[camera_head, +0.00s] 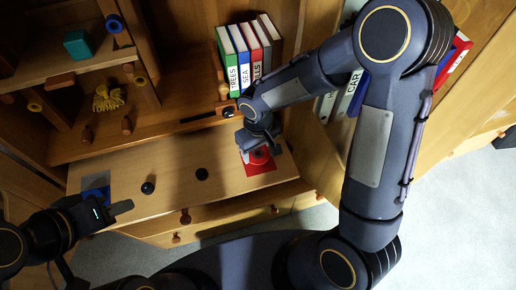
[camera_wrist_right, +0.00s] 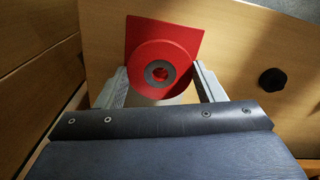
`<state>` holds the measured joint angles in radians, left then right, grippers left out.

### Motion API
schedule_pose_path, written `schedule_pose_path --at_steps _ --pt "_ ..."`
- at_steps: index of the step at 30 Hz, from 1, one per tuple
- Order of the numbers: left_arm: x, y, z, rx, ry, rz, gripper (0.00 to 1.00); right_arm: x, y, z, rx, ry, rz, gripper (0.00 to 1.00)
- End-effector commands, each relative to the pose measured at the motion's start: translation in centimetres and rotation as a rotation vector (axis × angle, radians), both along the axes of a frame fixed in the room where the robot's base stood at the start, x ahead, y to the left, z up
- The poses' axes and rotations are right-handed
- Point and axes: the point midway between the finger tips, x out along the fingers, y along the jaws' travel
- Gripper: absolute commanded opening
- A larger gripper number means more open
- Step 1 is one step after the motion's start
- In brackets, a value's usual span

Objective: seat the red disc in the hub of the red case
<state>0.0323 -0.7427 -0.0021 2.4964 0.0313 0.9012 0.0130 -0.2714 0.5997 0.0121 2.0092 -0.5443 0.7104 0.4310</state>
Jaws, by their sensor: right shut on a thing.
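The red disc (camera_wrist_right: 185,55) has a grey ring around its centre hole, through which red shows. My right gripper (camera_wrist_right: 163,88) is shut on the disc's edges, with a finger on each side. The flat square red case (camera_wrist_right: 190,34) lies behind the disc in the right wrist view. In the head view the case (camera_head: 262,168) is on the right of the wooden worktop, with my right gripper (camera_head: 257,149) over it. The disc hides the hub; I cannot tell whether disc and case touch. My left gripper (camera_head: 122,208) is at the lower left, over the worktop's front edge, apart from the case.
The wooden worktop (camera_head: 225,180) has two dark knobs (camera_head: 148,187) and (camera_head: 202,174). A blue square (camera_head: 97,186) lies at its left end. Labelled books (camera_head: 245,62) stand behind the right arm. Shelves with a teal block (camera_head: 78,43) rise at the back left.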

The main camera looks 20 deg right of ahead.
Motion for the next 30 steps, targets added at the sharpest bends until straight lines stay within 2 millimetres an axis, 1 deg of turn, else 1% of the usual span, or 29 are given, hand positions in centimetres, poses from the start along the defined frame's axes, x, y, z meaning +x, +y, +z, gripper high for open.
schedule_pose_path --at_steps 11,30 --pt "0.0 0.0 -0.2 0.0 0.0 0.0 0.36 0.0 0.0 -0.1 0.0 0.0 0.0 0.41" --pt "0.0 0.0 -1.5 0.0 0.0 0.0 0.36 0.0 0.0 -1.6 0.0 0.0 0.0 0.41"
